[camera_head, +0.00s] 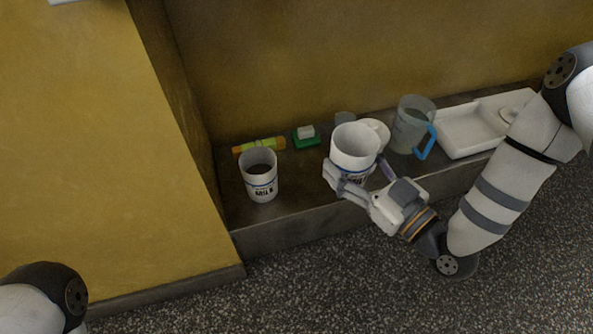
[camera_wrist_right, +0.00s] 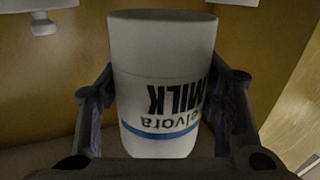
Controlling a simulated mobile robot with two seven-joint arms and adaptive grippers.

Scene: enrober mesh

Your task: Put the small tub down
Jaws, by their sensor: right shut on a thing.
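A white tub (camera_head: 354,148) with a blue band and dark lettering is between the fingers of my right gripper (camera_head: 357,174), which is shut on it. In the right wrist view the tub (camera_wrist_right: 163,85) shows the word MILK upside down, with a finger on each side. The tub looks upright in the head view. It is over the front of the ledge (camera_head: 300,218); the gripper hides its base, so I cannot tell if it touches. My left gripper is out of view.
A similar white tub (camera_head: 260,178) with dark contents stands to the left. Bare ledge lies between the two tubs.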

